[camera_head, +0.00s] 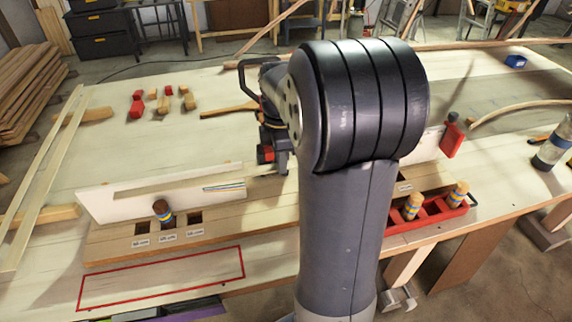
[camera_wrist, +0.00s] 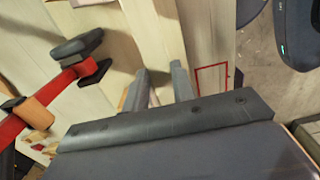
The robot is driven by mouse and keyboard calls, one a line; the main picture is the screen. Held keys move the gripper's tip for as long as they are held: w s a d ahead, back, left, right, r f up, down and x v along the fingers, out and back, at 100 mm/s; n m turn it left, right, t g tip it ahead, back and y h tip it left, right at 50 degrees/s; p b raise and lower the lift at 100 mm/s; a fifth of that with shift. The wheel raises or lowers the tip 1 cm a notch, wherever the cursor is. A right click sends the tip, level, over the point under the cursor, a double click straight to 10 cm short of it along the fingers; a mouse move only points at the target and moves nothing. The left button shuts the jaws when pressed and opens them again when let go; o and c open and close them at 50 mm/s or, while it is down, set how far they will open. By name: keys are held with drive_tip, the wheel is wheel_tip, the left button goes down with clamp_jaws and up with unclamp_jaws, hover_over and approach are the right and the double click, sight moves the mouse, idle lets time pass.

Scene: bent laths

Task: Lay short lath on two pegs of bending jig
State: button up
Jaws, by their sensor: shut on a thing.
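The bending jig (camera_head: 240,213) is a wooden board with square holes, small labels and a white upright board (camera_head: 95,205) behind. A dark brown banded peg (camera_head: 163,214) stands in one hole; holes on either side look empty. My gripper (camera_head: 276,160) is low over the jig, partly hidden by my arm. In the wrist view my gripper (camera_wrist: 160,88) is shut on a pale strip, the short lath (camera_wrist: 153,35), which runs between the fingers. In the head view a pale strip (camera_head: 175,185) lies along the white board; whether it touches the peg cannot be told.
A red tray (camera_head: 430,217) with two banded pegs (camera_head: 412,206) stands at the right. Red and wooden blocks (camera_head: 137,105) lie at the back left. Long laths (camera_head: 45,180) lie at the left edge. A bottle (camera_head: 552,148) stands at the right. A red outlined rectangle (camera_head: 160,280) is empty.

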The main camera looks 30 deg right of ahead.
drive_tip(key=w+f+b, duration=0.3)
drive_tip(key=f+b, duration=0.3)
drive_tip(key=f, duration=0.2)
drive_tip(key=shift+d+f, duration=0.25)
drive_tip(key=shift+d, duration=0.2)
drive_tip(key=shift+f, duration=0.35)
idle(0.5)
drive_tip(key=o, duration=1.3)
drive_tip(key=shift+c, duration=0.2)
drive_tip(key=shift+r, duration=0.15)
drive_tip(key=shift+r+p, duration=2.5)
drive_tip(key=shift+r, duration=0.4)
